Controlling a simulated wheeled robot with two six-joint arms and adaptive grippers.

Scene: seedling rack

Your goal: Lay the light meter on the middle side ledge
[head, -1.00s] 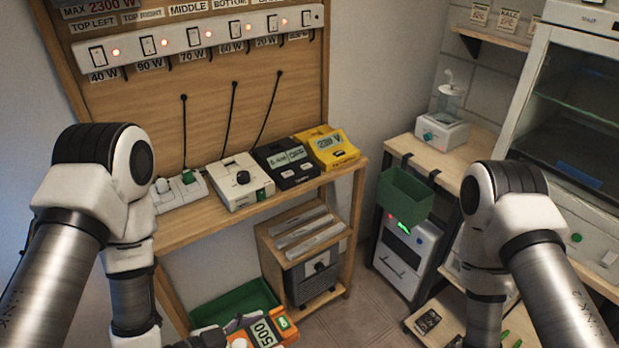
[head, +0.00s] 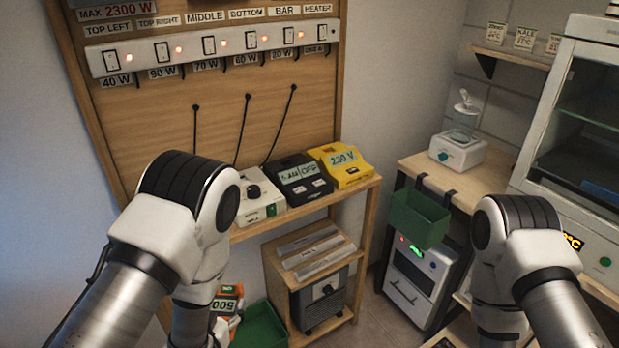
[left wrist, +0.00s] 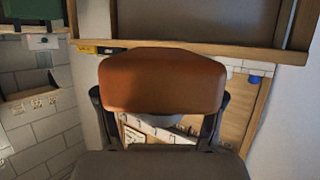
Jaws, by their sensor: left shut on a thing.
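The light meter (head: 228,298) is orange with a dark-on-light display and a green ON mark. It shows low in the head view, partly hidden behind my left arm. In the left wrist view its plain orange-brown side (left wrist: 163,80) fills the middle. My left gripper (left wrist: 160,97) is shut on it, one dark finger on each side, and holds it in the air. A wooden ledge (head: 415,164) runs along the right side; a higher one (head: 520,58) carries labels. I cannot tell which is the middle side ledge. My right gripper is out of view.
A bench (head: 362,187) bears a yellow meter (head: 345,172), a black device (head: 300,182) and a white switch box (head: 262,205). A green bin (head: 418,218) hangs from the right ledge. A green tray (head: 262,328) lies low beside a wooden cart (head: 285,268). A white-framed cabinet stands right.

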